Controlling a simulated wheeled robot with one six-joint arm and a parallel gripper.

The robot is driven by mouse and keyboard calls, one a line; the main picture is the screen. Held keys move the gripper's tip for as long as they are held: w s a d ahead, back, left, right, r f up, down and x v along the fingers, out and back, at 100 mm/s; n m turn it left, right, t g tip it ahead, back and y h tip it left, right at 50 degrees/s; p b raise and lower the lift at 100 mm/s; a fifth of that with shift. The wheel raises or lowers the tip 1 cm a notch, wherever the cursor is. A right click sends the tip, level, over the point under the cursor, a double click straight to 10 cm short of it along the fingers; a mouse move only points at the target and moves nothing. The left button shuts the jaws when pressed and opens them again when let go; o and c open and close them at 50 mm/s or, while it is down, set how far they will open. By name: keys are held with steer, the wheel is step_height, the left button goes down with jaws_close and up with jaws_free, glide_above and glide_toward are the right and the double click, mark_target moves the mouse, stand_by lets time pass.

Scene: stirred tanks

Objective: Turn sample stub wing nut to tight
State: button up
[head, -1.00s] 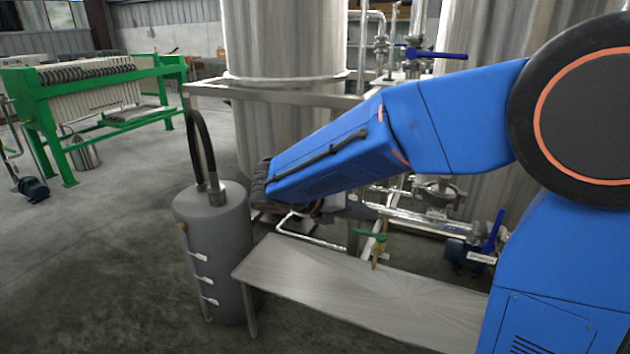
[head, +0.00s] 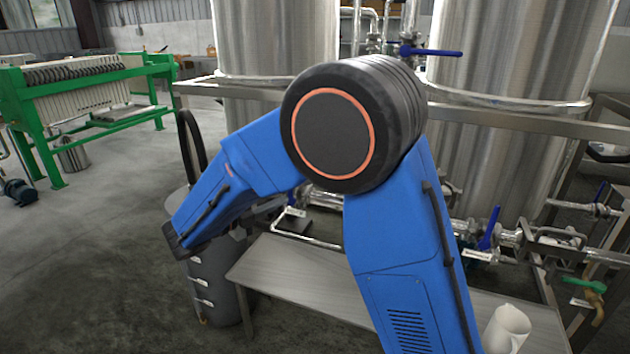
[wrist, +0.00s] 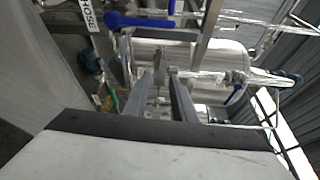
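In the wrist view the two fingers of my gripper (wrist: 163,80) stand apart with a gap between them. A small grey shape (wrist: 158,62) shows beyond the gap; I cannot tell if it is the sample stub wing nut or a pipe fitting farther off. Nothing is clearly held. In the head view my blue arm hides the gripper and part of the pipework. I cannot pick out the wing nut for certain in either view.
A steel bench (head: 300,278) stands in front, with a white jug (head: 507,328) at its right. Steel tanks (head: 490,150) stand behind a frame rail. Blue valve handles (head: 490,228) and a green-handled brass tap (head: 594,300) stick out. A grey cylinder (head: 215,280) stands left of the bench.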

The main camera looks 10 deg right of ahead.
steer(key=x, duration=1.4)
steer(key=shift+d, duration=0.25)
jaws_close()
